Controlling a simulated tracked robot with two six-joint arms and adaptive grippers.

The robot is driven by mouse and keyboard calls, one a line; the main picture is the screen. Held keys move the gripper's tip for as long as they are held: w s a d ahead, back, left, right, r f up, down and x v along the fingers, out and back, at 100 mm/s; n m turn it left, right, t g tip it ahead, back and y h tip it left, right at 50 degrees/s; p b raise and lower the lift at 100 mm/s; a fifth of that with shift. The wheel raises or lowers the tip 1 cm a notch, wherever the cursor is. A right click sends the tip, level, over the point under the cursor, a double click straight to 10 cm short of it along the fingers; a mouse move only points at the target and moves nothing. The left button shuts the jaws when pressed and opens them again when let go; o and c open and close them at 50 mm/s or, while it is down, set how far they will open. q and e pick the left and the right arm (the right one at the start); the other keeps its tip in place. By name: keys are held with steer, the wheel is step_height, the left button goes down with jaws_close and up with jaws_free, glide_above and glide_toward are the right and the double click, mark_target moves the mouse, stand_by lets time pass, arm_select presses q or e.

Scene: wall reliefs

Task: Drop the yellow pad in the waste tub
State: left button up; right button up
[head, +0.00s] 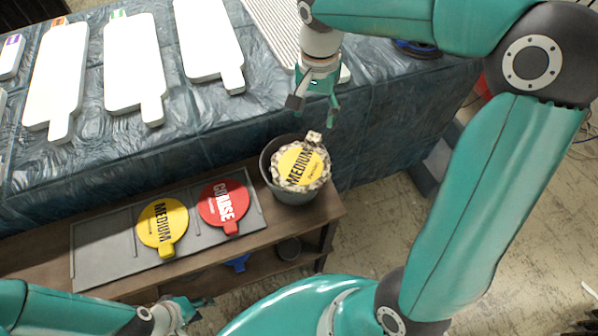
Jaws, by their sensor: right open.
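A yellow pad marked MEDIUM (298,168), with a mottled grey and beige rim and a short tab, lies tilted at the mouth of the dark grey waste tub (296,196). The tub's rim shows at its left; how deep the pad sits I cannot tell. My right gripper (314,104) hangs open and empty above the tub, apart from the pad's tab. A second, clean yellow MEDIUM pad (158,222) lies on the grey tray (103,250). My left gripper (186,309) is low at the bottom, near the shelf's front; its finger state is unclear.
A red COARSE pad (223,203) lies right of the clean yellow pad. The wooden bench (328,207) carries tray and tub. Behind it, a table under dark plastic sheeting (215,128) holds several white paddle-shaped panels (133,62). Open floor (385,225) lies right of the bench.

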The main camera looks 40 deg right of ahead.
steer(key=shift+r, duration=2.3)
